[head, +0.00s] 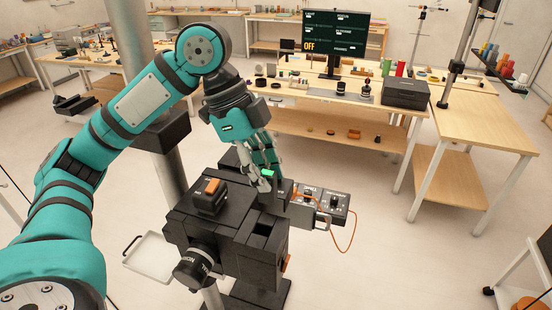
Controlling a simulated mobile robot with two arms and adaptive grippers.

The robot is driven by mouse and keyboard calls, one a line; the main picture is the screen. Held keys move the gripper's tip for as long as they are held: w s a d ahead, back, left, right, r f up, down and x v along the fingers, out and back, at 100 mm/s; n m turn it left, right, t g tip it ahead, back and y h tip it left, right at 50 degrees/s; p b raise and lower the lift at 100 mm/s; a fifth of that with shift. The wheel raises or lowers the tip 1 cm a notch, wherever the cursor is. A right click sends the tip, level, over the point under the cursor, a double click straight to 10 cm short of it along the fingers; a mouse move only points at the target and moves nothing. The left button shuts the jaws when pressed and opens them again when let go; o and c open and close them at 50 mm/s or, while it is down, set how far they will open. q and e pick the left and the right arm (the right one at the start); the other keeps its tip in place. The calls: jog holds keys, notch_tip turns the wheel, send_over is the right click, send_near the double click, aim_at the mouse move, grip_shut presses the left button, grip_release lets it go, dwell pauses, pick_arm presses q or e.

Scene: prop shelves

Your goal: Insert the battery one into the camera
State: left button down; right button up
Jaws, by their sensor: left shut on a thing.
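The camera (208,232) is a large boxy black body on a stand in the lower middle, with a round lens (193,268) at its front left. A dark slot (262,229) shows on its upper right part. My left gripper (267,184) reaches down just behind the camera's top, its fingers shut on a small dark piece with a bright green face, which I take for the battery (267,173). The fingers hide much of it, and I cannot tell whether it touches the camera. My right gripper is not in view.
A black block with an orange top (212,187) sits on the camera. A control box (326,200) with knobs and an orange cable stands to the right. A white tray (152,259) is at lower left.

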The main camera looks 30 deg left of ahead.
aim_at(262, 202)
pick_arm(q)
jog(key=f+b, duration=0.2)
jog(key=s+f+b, duration=0.1)
jog(key=f+b, duration=0.1)
jog(key=f, duration=0.1)
jog(key=shift+s+f, duration=0.1)
jog(key=shift+f, duration=0.1)
jog(key=shift+s+a+f+b, duration=0.15)
jog(key=shift+a+f+b, duration=0.15)
jog(key=shift+f, duration=0.15)
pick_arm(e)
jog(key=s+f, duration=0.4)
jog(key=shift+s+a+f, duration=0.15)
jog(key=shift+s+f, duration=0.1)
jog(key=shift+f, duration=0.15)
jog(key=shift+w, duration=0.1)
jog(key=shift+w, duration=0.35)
pick_arm(q)
jog(key=shift+p, duration=0.35)
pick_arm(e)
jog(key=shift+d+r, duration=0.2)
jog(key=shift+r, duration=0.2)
